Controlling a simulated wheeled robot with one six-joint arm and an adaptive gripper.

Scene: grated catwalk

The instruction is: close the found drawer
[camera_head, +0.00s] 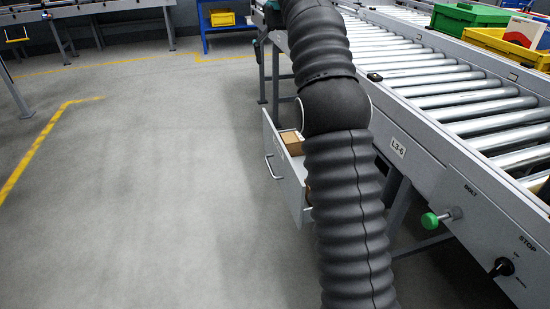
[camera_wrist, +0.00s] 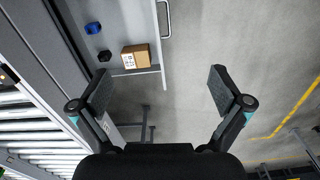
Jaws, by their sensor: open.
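The drawer (camera_head: 288,183) stands pulled out from under the roller conveyor in the head view, its front facing left with a bar handle (camera_head: 272,167). My arm hides much of it there. In the wrist view the drawer (camera_wrist: 118,20) is at the upper left, with its handle (camera_wrist: 163,18) on the right side of its front. My gripper (camera_wrist: 158,88) is open and empty, apart from the drawer front and handle. It is hidden in the head view.
The grey floor (camera_head: 150,200) left of the drawer is clear.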

